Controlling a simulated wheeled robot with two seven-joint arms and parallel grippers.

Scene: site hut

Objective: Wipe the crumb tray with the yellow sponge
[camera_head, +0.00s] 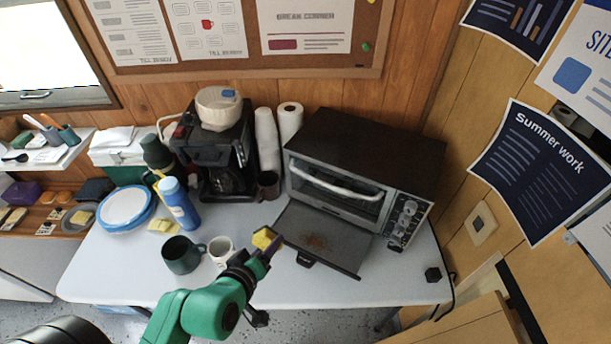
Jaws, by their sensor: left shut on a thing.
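The crumb tray (330,227) is a dark flat tray pulled out at the front of the toaster oven, with a brownish patch of crumbs (316,241) near its middle. My left gripper (266,246) is shut on the yellow sponge (264,238) at the tray's left edge. I cannot tell whether the sponge touches the tray. The crumb patch lies to the right of the sponge. My right gripper does not show.
The toaster oven (375,150) stands behind the tray. A dark green mug (181,256) and a white mug (220,250) stand close left of my gripper. A coffee maker (222,150), blue bottle (178,205) and plates (124,208) are further left.

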